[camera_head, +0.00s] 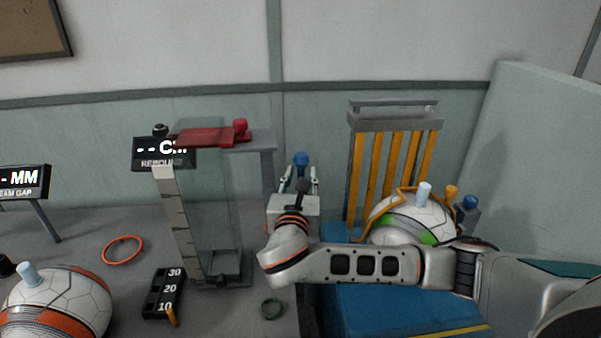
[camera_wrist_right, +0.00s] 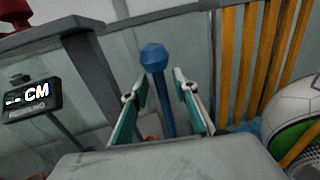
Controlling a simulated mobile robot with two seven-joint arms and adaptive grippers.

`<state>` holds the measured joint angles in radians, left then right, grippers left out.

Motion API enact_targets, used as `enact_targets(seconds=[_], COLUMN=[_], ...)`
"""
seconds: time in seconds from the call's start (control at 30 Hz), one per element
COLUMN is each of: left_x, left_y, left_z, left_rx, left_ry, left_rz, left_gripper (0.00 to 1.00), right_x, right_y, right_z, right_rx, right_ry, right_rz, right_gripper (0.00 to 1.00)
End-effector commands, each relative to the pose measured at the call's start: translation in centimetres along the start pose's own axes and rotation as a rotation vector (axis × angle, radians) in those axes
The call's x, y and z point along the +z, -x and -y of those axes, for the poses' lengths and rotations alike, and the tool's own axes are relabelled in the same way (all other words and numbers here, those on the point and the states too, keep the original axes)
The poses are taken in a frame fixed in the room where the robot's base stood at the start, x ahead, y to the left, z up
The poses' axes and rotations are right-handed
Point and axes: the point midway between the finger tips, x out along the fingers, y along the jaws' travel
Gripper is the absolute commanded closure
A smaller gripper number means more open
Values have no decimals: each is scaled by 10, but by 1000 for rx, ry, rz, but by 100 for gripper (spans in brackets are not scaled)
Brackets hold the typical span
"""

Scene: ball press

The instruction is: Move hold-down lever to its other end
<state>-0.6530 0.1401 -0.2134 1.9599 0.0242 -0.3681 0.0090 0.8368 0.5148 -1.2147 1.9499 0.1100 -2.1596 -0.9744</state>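A lever with a blue faceted knob (camera_head: 301,158) stands upright behind my right gripper's palm; it looks like the hold-down lever. In the right wrist view its knob (camera_wrist_right: 153,57) rises past the fingertips and its blue shaft runs down between the fingers. My right gripper (camera_head: 301,174) is open, one finger on each side of the shaft, with visible gaps. The fingers also show in the right wrist view (camera_wrist_right: 159,85). The lever's foot is hidden behind the gripper's palm. My left gripper is not in view.
A clear rebound column with a red lever (camera_head: 215,136) stands left. An orange-slatted rack (camera_head: 394,160) stands behind a white and green ball (camera_head: 412,222) under an orange frame. Another blue knob (camera_head: 470,202) is at right. An orange-banded ball (camera_head: 58,300) lies front left.

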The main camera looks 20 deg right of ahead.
Motion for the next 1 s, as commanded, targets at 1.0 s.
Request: enact_targets(seconds=[1.0], left_x=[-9], left_y=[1], left_z=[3], left_rx=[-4], left_ry=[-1], left_rz=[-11], left_gripper=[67], right_x=[-2], right_y=[-10], right_z=[1], right_rx=[1], right_ry=[-6], right_rz=[19], right_gripper=[100])
